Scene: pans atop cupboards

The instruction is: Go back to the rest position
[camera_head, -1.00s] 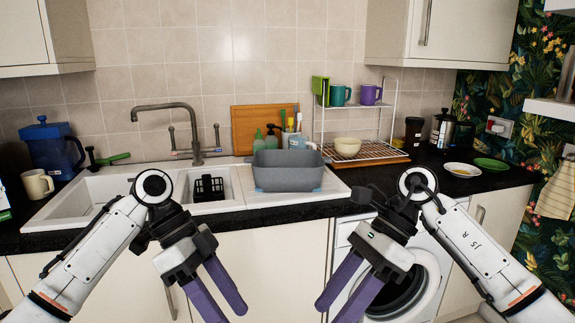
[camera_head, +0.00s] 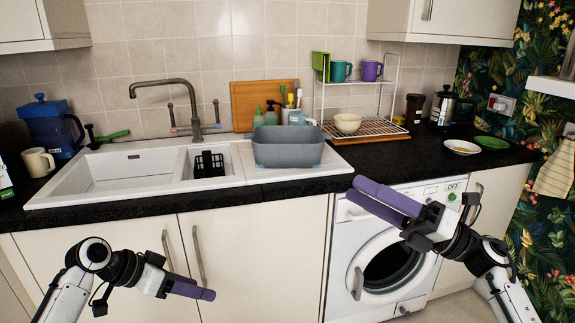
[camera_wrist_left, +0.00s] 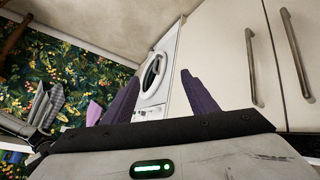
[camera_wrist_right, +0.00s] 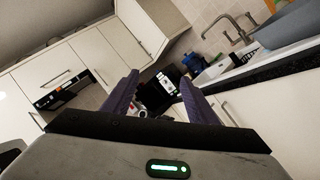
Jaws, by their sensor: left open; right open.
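My left gripper (camera_head: 192,288) is low at the left in the head view, in front of the cream cupboard doors. Its purple fingers point right. In the left wrist view its fingers (camera_wrist_left: 155,98) are spread apart with nothing between them. My right gripper (camera_head: 372,202) is higher, in front of the washing machine (camera_head: 415,205), with its purple fingers pointing left and up. In the right wrist view its fingers (camera_wrist_right: 160,95) are apart and empty.
A grey basin (camera_head: 288,147) stands on the drainer beside the white sink (camera_head: 120,172). Cupboard handles (camera_head: 198,255) stick out near my left gripper. The floor before the cupboards looks clear.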

